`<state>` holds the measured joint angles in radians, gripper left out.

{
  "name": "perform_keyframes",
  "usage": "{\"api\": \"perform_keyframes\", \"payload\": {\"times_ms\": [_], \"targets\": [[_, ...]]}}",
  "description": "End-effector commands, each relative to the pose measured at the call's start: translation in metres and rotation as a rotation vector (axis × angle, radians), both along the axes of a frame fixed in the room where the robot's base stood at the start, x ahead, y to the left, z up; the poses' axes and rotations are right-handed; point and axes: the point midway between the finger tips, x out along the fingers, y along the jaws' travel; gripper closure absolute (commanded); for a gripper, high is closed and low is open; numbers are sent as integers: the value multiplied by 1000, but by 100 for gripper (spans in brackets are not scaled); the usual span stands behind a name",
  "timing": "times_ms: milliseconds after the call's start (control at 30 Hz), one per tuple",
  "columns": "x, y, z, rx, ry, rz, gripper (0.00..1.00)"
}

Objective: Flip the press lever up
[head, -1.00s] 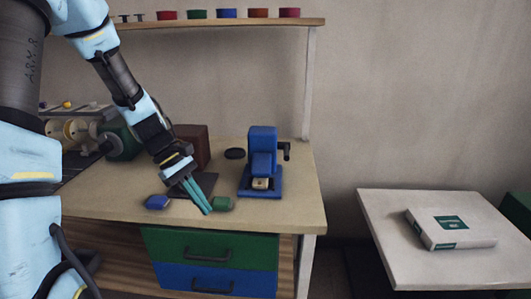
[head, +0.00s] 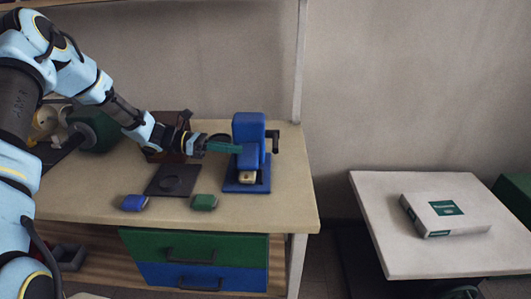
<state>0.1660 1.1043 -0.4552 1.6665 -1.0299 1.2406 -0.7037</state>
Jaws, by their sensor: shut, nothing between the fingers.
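The blue press (head: 248,150) stands upright on the workbench, with a pale block (head: 247,177) low at its front. A black handle (head: 274,142) sticks out on its right side. A dark rounded piece (head: 217,137) shows at its left, partly behind my gripper; I cannot tell whether it joins the press or which of the two is the lever. My gripper (head: 238,148) is shut and empty, its teal fingers pointing right at the press's left side. The fingertips overlap the press's edge in the picture; I cannot tell whether they touch.
A dark square plate (head: 173,181), a blue piece (head: 134,203) and a green piece (head: 204,202) lie on the workbench (head: 85,197). A brown box (head: 166,127) stands behind my forearm. Green and blue drawers (head: 195,249) are below. A side table (head: 420,255) holds a white box (head: 440,215).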

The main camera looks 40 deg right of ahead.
Motion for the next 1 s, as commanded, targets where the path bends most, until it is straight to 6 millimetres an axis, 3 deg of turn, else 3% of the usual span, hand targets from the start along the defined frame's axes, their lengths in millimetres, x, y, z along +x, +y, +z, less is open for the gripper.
{"api": "perform_keyframes", "payload": {"times_ms": [233,700,1000], "targets": [[-6,-6,0,0,-1,-1,100],[-55,-63,-10,2,-1,-2,100],[-65,-75,-14,1,-4,0,100]]}}
